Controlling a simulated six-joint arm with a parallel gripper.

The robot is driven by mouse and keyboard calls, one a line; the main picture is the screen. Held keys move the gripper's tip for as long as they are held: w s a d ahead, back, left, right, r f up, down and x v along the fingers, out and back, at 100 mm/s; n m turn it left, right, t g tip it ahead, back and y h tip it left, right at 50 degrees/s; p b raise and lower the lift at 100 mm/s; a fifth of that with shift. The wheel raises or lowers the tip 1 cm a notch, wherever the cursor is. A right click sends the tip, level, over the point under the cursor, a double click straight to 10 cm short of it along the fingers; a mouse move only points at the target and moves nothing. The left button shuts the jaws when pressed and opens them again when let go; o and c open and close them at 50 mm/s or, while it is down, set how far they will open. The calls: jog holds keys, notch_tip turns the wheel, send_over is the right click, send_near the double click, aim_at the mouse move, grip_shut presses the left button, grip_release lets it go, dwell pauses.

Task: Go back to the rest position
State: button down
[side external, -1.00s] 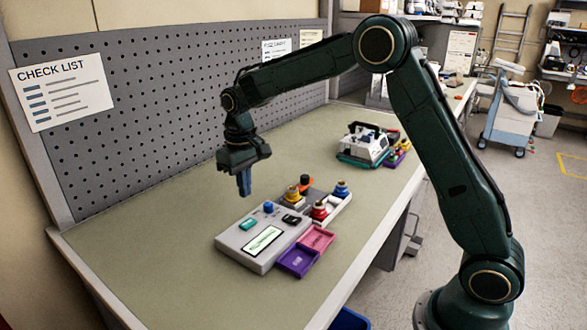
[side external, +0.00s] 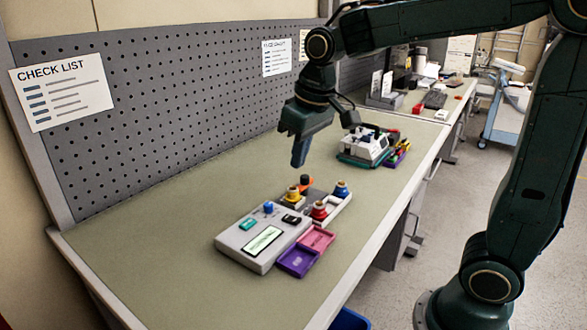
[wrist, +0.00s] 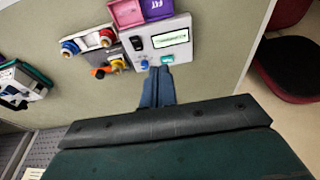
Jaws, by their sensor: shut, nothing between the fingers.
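My gripper (side external: 299,152) is shut and empty, its blue fingers together and pointing down. It hangs in the air above the bench, beyond the grey infusion pump (side external: 262,243) and clear of it. In the wrist view my gripper (wrist: 160,72) shows its closed fingers in front of the pump (wrist: 178,45). The pump has a lit screen, a green button, a black switch and a blue knob. Beside it stand yellow, red and blue capped connectors (side external: 319,210) by a white tray. Purple and pink trays (side external: 297,261) lie at its near side.
A second white device on a green base (side external: 365,147) stands farther back on the bench, with small coloured trays beside it. A grey pegboard (side external: 170,110) with a checklist sheet (side external: 62,91) rises behind. The left part of the bench top (side external: 150,235) is clear.

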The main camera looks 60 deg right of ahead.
jog(key=s+f+t, duration=0.1)
jog(key=s+t, duration=0.2)
jog(key=s, duration=1.4)
jog(key=shift+s, duration=0.35)
jog(key=shift+d, duration=0.1)
